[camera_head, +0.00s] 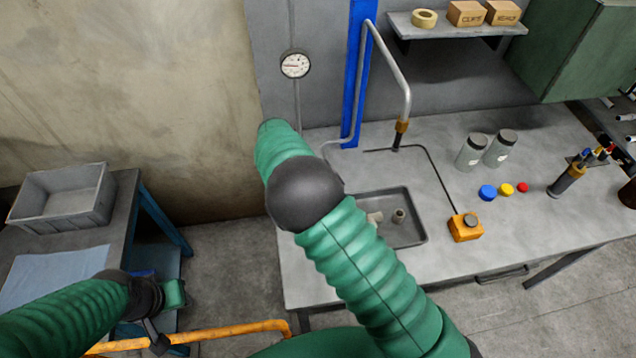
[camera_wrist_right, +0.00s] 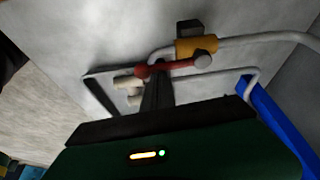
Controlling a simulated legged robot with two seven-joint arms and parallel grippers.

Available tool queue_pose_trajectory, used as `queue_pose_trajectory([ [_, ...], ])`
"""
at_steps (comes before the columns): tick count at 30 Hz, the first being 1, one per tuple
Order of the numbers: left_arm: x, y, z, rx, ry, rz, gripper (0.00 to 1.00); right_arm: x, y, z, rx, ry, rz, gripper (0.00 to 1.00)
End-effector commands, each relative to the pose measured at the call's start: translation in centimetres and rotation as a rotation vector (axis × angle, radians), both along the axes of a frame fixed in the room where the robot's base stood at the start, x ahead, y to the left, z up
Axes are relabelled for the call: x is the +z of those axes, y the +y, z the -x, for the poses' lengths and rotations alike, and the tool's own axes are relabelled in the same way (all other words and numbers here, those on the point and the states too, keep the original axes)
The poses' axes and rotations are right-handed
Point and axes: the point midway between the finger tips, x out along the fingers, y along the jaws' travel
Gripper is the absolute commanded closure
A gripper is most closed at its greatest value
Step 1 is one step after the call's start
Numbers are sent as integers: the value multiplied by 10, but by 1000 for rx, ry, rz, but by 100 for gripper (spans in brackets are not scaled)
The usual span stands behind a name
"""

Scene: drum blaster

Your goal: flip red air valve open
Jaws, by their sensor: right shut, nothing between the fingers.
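In the right wrist view a red valve lever (camera_wrist_right: 172,67) lies roughly level across the picture, with a rounded red end at left and a grey round end at right. It sits just below a brass-yellow valve body (camera_wrist_right: 197,46) on a pale pipe. My right gripper (camera_wrist_right: 157,84) is shut and empty, its dark fingertips close under the lever's left part; whether they touch it I cannot tell. In the head view my right arm hides the valve and that gripper. My left gripper (camera_head: 154,335) is at the lower left, partly shown, its opening unclear.
A blue post (camera_head: 355,85) and a gauge (camera_head: 295,65) stand behind. A yellow rail (camera_head: 240,329) runs near my left gripper.

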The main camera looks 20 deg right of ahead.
Motion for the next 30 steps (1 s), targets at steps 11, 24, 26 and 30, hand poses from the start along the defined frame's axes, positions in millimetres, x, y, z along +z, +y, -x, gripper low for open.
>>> queue_pose_trajectory([
  [11, 3, 0, 0, 0, 0, 0, 64, -1, 4, 0, 2, 0, -2, 100],
  [24, 4, 0, 0, 0, 0, 0, 64, 1, -2, -1, 3, 1, -2, 100],
  [26, 6, 0, 0, 0, 0, 0, 64, 3, -11, -2, 1, 1, -1, 100],
  [30, 13, 0, 0, 0, 0, 0, 64, 9, -45, -3, 1, 0, -1, 100],
])
